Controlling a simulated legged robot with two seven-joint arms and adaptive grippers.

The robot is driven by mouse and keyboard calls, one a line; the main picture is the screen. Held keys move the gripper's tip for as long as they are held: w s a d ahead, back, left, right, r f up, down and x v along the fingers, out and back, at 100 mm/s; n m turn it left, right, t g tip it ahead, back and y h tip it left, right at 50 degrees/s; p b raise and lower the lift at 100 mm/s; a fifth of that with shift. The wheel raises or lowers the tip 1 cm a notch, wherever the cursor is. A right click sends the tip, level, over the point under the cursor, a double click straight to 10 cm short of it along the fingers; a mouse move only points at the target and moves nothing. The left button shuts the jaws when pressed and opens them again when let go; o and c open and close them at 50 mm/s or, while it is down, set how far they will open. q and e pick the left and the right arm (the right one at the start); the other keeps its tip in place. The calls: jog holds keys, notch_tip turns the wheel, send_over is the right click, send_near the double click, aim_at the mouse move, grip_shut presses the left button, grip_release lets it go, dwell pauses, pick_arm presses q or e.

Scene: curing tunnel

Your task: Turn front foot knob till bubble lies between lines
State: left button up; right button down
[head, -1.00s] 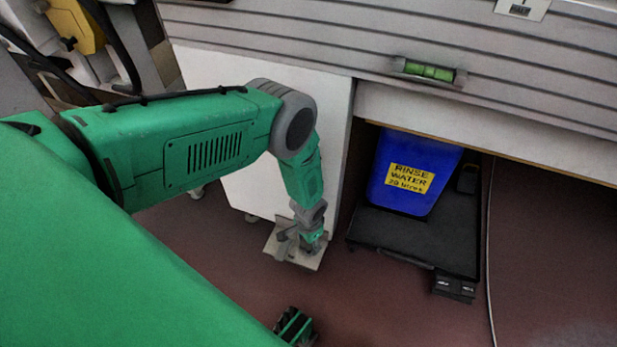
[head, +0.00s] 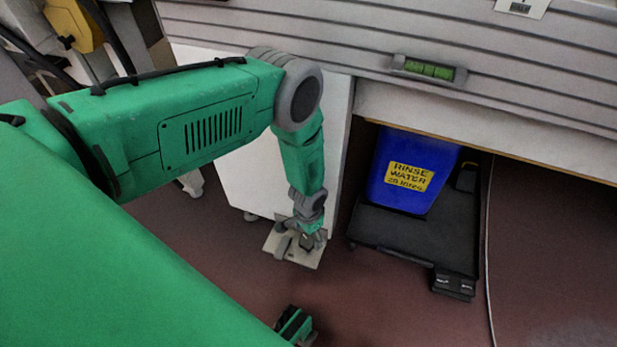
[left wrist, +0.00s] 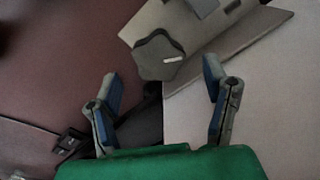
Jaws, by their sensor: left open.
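The foot knob (left wrist: 160,56) is dark and lobed, with a white mark on its face. It sits at a pale foot plate (head: 282,249) near the floor. My left gripper (head: 308,229) is just above the plate in the head view. In the left wrist view, its fingers (left wrist: 161,72) are open and spread, with the knob ahead of and between them, apart from both. The spirit level (head: 430,69) is on the grey ribbed panel, with a green vial and dark lines. The bubble is too small to place against the lines.
A blue rinse water bin (head: 414,172) stands on a black platform (head: 415,235) right of the foot. A white cabinet side (head: 262,175) rises behind my left forearm. A pale cable (head: 488,250) runs down at right.

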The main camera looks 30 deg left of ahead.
aim_at(308, 239)
pick_arm(q)
notch_tip(308, 239, up, 8)
jog(key=shift+r, duration=0.1)
dwell(0.4)
jog(key=s+r+n, duration=0.1)
jog(key=s+r, duration=0.3)
jog(key=s, duration=0.3)
jog(key=s+a+r+n, duration=0.1)
jog(key=s+r, duration=0.2)
jog(key=s, duration=0.5)
jog(key=s+r+n, duration=0.1)
jog(key=s+r, duration=0.3)
jog(key=s, duration=0.3)
notch_tip(308, 239, up, 18)
jog(key=p, duration=1.8)
jog(key=shift+s+r+t, duration=0.2)
jog(key=shift+t, duration=0.1)
jog(key=shift+w+a+f, duration=0.1)
